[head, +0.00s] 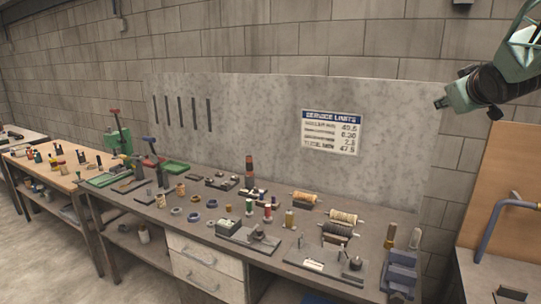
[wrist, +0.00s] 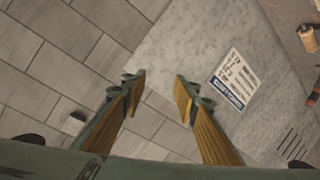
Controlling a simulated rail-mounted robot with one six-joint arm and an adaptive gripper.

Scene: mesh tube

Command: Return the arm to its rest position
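My arm (head: 485,90) reaches in from the upper right of the head view, raised above the right end of the bench. My gripper (head: 441,103) points left, in front of the block wall and clear of everything on the bench. In the wrist view my gripper (wrist: 160,82) has its two yellow-faced fingers spread apart. Nothing is between them; only the wall and grey panel show behind.
The long workbench (head: 150,212) below holds spools, rings, small tools and a blue vise (head: 402,272). A grey backboard (head: 260,120) carries a service limits sign (head: 331,131). A brown board (head: 515,180) stands at the right. The air around my gripper looks clear.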

